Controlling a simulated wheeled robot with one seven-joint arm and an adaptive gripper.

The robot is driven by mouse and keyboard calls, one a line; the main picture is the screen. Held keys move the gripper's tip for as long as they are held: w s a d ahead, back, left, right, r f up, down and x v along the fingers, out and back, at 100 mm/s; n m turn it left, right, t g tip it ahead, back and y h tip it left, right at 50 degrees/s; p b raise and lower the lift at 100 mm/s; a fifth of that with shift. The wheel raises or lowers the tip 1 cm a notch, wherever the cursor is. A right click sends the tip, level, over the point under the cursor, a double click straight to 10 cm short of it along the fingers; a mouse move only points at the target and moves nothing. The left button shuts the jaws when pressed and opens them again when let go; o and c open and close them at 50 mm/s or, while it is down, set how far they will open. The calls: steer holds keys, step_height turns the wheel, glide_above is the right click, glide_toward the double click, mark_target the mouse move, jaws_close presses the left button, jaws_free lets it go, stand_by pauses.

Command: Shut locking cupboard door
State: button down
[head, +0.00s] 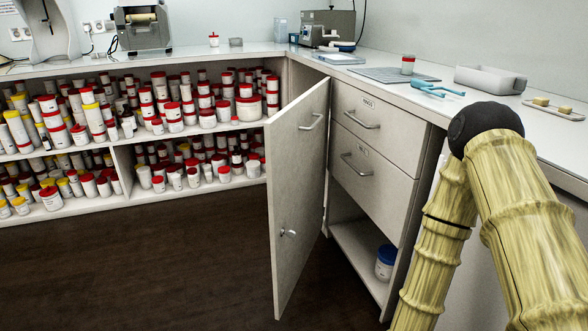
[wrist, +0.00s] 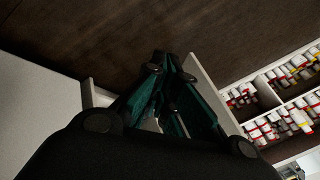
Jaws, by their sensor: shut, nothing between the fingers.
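The cupboard door (head: 298,200) is a pale grey panel standing open, out over the floor at the left of the drawers. It has a bar handle (head: 312,122) near its top and a small lock (head: 288,233) lower down. Under the drawers is an open cupboard space (head: 355,240) with a blue-lidded white jar (head: 384,262). My gripper (wrist: 170,68) has dark teal fingers, shut and empty, in the wrist view. A pale panel (wrist: 205,85) lies just beyond it on the right; I cannot tell whether they touch. The gripper does not show in the head view.
Two drawers (head: 378,125) are shut above the open space. Shelves (head: 115,142) full of red- and yellow-lidded jars line the back left. The worktop (head: 485,105) holds a grey tub (head: 490,80) and blue tools (head: 437,89). The dark floor (head: 150,270) left of the door is clear.

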steer(key=w+a+r+m+t+y+p, duration=0.2)
steer(key=w+a+r+m+t, duration=0.15)
steer(key=w+r, duration=0.9)
steer(key=m+t+y+p, duration=0.2)
steer(key=m+t, duration=0.2)
steer(key=t, duration=0.3)
glide_toward(286, 169)
steer(key=s+d, duration=0.6)
steer(key=shift+m, duration=0.25)
steer(key=shift+s+a+b+x, duration=0.2)
steer(key=shift+a+b+x, duration=0.35)
steer(key=shift+x, duration=1.55)
steer(key=shift+s+a+b+x, duration=0.3)
steer(key=shift+b+x, duration=0.4)
steer(key=shift+x, duration=1.4)
steer(key=shift+s+a+b+x, duration=0.1)
steer(key=shift+a+b+x, duration=0.5)
steer(key=shift+x, duration=1.5)
